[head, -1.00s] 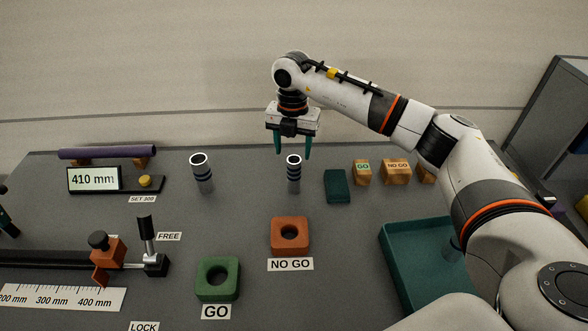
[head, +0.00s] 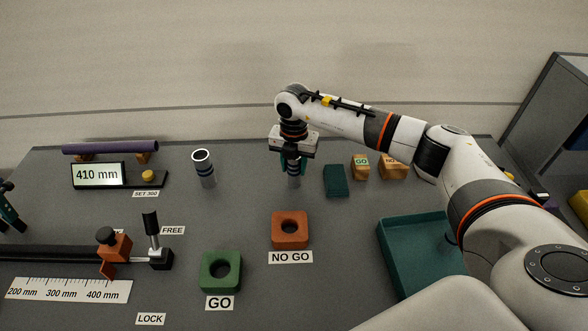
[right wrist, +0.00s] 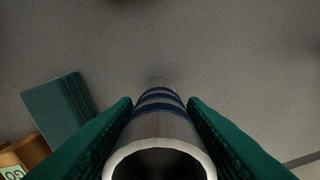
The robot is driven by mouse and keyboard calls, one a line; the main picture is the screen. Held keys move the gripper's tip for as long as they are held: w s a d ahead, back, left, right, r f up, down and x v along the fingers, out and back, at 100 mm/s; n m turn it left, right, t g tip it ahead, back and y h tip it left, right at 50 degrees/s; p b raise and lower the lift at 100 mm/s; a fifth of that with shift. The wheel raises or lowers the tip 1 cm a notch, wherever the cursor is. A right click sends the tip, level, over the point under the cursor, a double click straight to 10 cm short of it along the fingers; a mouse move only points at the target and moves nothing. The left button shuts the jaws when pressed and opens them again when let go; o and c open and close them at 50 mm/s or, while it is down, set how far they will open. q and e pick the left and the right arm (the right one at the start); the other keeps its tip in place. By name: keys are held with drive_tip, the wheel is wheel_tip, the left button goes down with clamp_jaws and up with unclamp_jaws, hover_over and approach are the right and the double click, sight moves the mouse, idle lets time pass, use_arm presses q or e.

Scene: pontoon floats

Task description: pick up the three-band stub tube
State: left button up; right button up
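The stub tube (head: 294,181) stands upright on the grey bench under my right gripper (head: 291,168). It is a grey metal tube with dark blue bands; the gripper hides much of it in the head view. In the right wrist view its open top end (right wrist: 160,163) is close, with what look like three blue bands below. My right gripper's green fingers (right wrist: 160,104) stand on either side of the tube, apparently with slim gaps. My left gripper (head: 10,208) shows only partly at the left edge. A second banded tube (head: 204,169) stands upright to the left.
A dark green block (head: 335,181) and the GO and NO GO wooden blocks (head: 392,168) stand just right of the tube. An orange ring block (head: 290,230) and a green one (head: 220,271) lie in front. A teal tray (head: 402,275) is at right.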

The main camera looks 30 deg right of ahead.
use_arm(q)
drive_tip(key=shift+s, duration=0.15)
use_arm(e)
drive_tip(key=c, duration=0.6)
drive_tip(key=shift+r, duration=0.1)
